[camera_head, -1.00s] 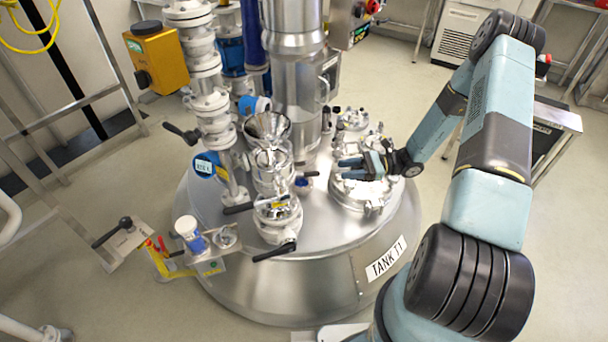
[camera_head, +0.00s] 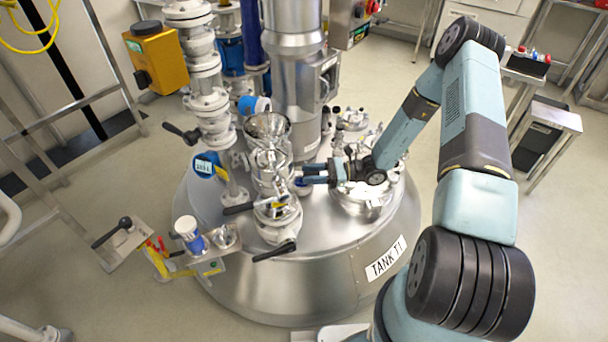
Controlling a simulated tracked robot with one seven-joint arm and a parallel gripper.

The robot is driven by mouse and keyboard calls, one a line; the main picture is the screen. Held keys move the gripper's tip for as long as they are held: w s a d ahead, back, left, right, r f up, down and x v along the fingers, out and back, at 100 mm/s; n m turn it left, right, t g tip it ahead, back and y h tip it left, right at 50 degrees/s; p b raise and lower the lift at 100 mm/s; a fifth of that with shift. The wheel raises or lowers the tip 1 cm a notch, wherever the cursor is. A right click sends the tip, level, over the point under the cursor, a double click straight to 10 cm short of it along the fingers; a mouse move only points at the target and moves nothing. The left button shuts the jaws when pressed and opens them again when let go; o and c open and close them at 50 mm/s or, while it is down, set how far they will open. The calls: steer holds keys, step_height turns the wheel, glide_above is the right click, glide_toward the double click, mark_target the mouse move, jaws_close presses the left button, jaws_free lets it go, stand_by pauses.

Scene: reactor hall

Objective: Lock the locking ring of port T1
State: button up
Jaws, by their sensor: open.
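The steel tank labelled TANK T1 (camera_head: 300,292) fills the middle of the view. On its lid stands a metal port stack (camera_head: 270,172) with a clear funnel (camera_head: 267,127) on top and black-handled levers (camera_head: 274,252) lower down. I cannot make out for certain which part of it is the locking ring. My gripper (camera_head: 310,174) is open, with its fingers pointing left toward the stack. Nothing shows between the fingers. They look close to the stack's right side, but contact cannot be told. My wrist partly hides a round bolted hatch (camera_head: 365,203) on the lid.
A tall steel column (camera_head: 298,90) and white flanged piping (camera_head: 207,80) rise behind the stack. A side bracket (camera_head: 205,262) at the tank's left holds a white-and-blue cup (camera_head: 188,234). Smaller fittings (camera_head: 352,120) crowd the lid's back right.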

steer(key=shift+a, duration=1)
steer(key=shift+c, duration=0.4)
jaws_close()
